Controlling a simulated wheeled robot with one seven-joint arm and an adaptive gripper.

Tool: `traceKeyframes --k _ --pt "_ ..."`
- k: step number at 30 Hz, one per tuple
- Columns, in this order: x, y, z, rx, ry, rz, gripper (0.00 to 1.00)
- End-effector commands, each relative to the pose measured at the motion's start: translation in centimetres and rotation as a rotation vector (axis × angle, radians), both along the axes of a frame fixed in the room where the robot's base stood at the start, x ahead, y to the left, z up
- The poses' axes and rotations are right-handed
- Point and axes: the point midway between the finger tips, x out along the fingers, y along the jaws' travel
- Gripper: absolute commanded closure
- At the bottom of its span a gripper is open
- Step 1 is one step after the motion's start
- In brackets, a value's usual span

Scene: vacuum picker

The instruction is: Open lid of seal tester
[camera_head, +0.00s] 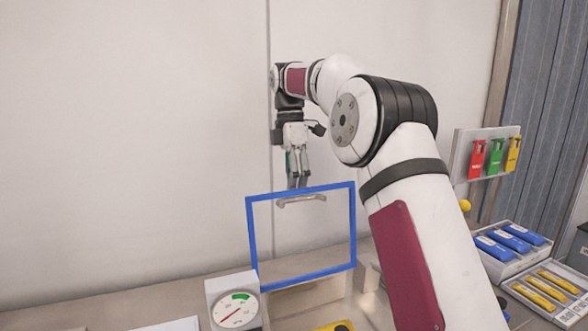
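The seal tester's lid is a clear panel in a blue frame (355,228). It stands raised, roughly upright, above the tester at the middle of the view. A curved metal handle (302,199) sits near its top edge. My gripper (298,185) points down just above the top edge, close to the handle. The fingers look close together with nothing visible between them; whether they are open or shut is unclear. I cannot tell if the fingertips touch the frame. The tester's body is mostly hidden below the lid and at the picture's bottom edge.
A dial gauge (234,309) stands left of the lid. A yellow part (335,327) shows at the bottom edge. Trays of blue (515,235) and yellow items (552,288) lie at right, below a board with coloured tags (495,153). A wall (130,130) stands behind.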

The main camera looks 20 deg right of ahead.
Motion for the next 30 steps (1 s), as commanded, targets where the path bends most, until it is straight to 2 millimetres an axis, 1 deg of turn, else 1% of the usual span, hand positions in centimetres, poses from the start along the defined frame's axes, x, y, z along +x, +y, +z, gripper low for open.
traceKeyframes --k 4,12,18,30 --pt "0.5 0.1 2.0 0.000 -0.003 0.001 0.69" --pt "0.8 0.0 4.1 -0.001 -0.004 0.000 0.69" --pt "0.8 0.0 4.6 -0.001 -0.004 0.000 0.69" --pt "0.8 0.0 4.7 -0.001 -0.004 0.000 0.69"
